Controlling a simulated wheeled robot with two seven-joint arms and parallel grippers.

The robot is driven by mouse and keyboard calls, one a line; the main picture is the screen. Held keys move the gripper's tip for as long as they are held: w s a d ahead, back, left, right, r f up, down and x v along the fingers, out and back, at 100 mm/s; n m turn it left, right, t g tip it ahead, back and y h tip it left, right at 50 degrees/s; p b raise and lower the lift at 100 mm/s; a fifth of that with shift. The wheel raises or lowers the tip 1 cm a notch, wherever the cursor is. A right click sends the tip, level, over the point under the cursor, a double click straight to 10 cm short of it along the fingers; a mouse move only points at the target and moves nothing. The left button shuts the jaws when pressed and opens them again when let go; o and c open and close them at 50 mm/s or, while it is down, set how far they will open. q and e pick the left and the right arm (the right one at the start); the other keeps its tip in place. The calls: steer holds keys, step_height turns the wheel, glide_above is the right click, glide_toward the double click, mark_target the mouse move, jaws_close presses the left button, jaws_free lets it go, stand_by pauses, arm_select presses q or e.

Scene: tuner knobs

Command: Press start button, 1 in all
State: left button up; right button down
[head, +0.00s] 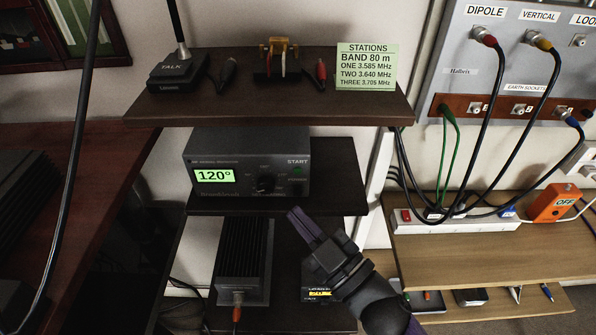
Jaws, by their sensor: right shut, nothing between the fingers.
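The grey control box (220,150) stands on the middle shelf, with a lit green display (215,175) reading 120° and a round black knob (265,184). The word START is printed at the upper right of its front, with a small green start button (296,171) just below it. My right gripper (294,213) is shut and empty. It comes up from the lower right, and its tips appear below the box's right part in the picture, apart from the button. My left gripper is not in view.
The top shelf (190,111) holds a TALK base, a small key and a STATIONS card (366,68). A finned black unit (243,255) stands on the shelf below. At right, cables hang from a grey socket panel (520,75) to a power strip (450,220).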

mark_target(286, 167)
steer(key=shift+w+b, duration=0.6)
steer(key=shift+w, duration=2.35)
steer(key=shift+w, duration=0.1)
steer(key=shift+w, duration=0.3)
steer(key=shift+w, duration=0.35)
steer(key=shift+s, duration=0.15)
steer(key=shift+s+p, duration=0.35)
steer(key=shift+s, duration=0.25)
